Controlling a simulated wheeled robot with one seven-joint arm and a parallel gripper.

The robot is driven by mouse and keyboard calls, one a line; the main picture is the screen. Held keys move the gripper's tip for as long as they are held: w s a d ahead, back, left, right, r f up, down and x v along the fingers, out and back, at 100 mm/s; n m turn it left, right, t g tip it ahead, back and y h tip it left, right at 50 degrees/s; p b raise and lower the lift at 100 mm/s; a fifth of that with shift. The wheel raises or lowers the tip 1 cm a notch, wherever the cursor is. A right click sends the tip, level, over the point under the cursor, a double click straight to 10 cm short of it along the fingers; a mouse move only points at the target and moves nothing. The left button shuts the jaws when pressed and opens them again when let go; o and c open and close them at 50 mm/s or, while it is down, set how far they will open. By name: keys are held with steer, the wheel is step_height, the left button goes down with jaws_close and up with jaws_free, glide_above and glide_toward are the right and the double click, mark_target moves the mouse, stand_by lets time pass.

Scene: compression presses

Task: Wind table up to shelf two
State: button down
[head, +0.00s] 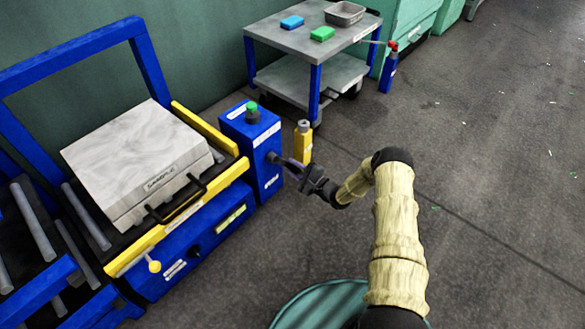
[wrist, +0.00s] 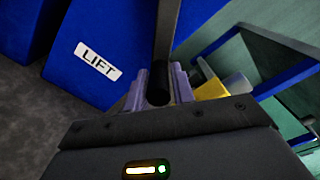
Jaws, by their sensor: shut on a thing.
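A blue box (head: 252,150) with a green button on top stands at the right end of the press. In the wrist view its face (wrist: 65,55) carries a "LIFT" label. A grey crank bar (wrist: 166,35) with a black grip (wrist: 158,88) is in front of this box. My gripper (head: 303,174) is at the crank, its fingers (wrist: 158,98) shut on the black grip. The yellow-edged table (head: 215,180) carries a large pale block (head: 138,160) with a label and a black handle. The table's height against any shelf cannot be told.
A yellow post (head: 303,143) with a grey top stands close behind my gripper. A grey cart (head: 290,42) with blue legs holds blue and green blocks and a tray. A roller rack (head: 38,225) is at the left. Open floor (head: 490,170) lies to the right.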

steer(key=c, duration=1.4)
jaws_free()
steer(key=shift+s+a+r, duration=0.1)
steer(key=shift+s+a, duration=0.05)
steer(key=shift+a, duration=0.05)
steer(key=shift+o, duration=0.5)
steer(key=shift+d, duration=0.2)
steer(key=shift+r, duration=0.1)
steer(key=shift+s+d+r+p, duration=0.1)
steer(key=shift+s+d+p, duration=0.25)
steer(key=shift+d+p, duration=0.1)
steer(key=p+v, duration=0.6)
steer(key=v, duration=1)
steer(key=shift+s, duration=0.1)
